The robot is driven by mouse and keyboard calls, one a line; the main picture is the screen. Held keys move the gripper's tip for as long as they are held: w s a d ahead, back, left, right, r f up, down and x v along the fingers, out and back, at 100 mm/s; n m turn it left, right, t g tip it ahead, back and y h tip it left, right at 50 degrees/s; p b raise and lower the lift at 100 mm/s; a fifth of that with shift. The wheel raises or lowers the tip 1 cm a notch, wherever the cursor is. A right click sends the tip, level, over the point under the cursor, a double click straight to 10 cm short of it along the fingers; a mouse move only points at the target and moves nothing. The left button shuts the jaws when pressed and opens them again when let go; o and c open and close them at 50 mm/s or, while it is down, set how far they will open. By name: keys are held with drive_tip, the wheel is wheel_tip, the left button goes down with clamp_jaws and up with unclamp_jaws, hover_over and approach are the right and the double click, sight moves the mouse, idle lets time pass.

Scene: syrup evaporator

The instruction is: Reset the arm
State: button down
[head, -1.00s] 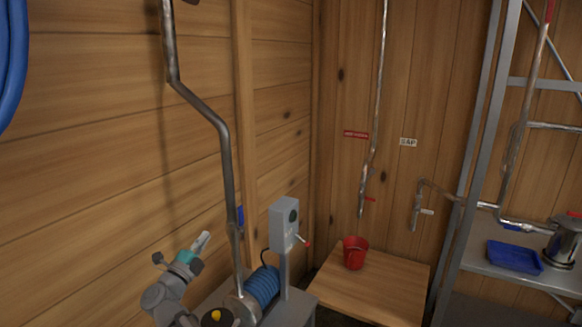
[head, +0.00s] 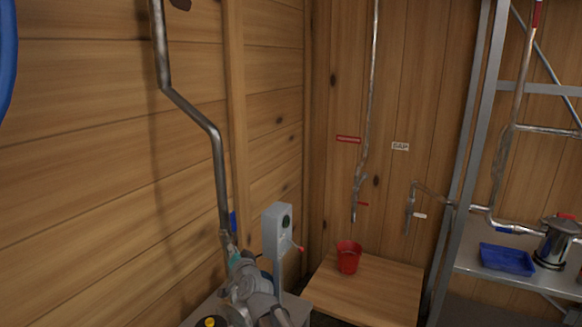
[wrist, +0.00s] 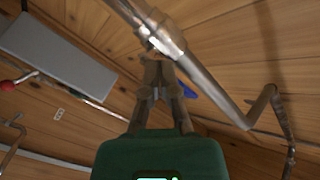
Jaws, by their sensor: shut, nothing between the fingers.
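My gripper (head: 228,243) is at the lower middle of the head view, in front of or close beside the lower end of the bent steel pipe (head: 216,150). In the wrist view, my gripper (wrist: 156,58) has its fingers together and holds nothing. The steel pipe (wrist: 205,80) crosses right by the fingertips there; I cannot tell if they touch. A blue handle (head: 233,221) is just above the gripper in the head view, and it shows behind the fingers in the wrist view (wrist: 188,90).
A grey control box (head: 277,231) with a red-tipped lever stands right of my arm. A red bucket (head: 348,257) sits on a wooden table (head: 375,290). A metal rack (head: 468,258) with a blue tray (head: 507,260) and steel pot (head: 556,245) is at right.

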drive_tip(key=s+d+f+n+g+h, duration=0.2)
drive_tip(key=s+d+f+g, duration=0.15)
drive_tip(key=d+f, duration=0.45)
drive_tip(key=s+d+f+n+g+h, duration=0.1)
drive_tip(key=s+d+f+g+h, duration=0.15)
drive_tip(key=d+f+g, duration=0.45)
drive_tip(key=s+d+f+g+h, duration=0.1)
drive_tip(key=s+d+g, duration=0.1)
drive_tip(key=s+d, duration=0.5)
drive_tip(key=s+d+f+g+h, duration=0.2)
drive_tip(key=s+d, duration=0.5)
drive_tip(key=d, duration=0.5)
drive_tip(key=shift+s+g, duration=0.25)
drive_tip(key=shift+g, duration=0.4)
drive_tip(key=shift+f+h, duration=0.1)
drive_tip(key=shift+h, duration=0.15)
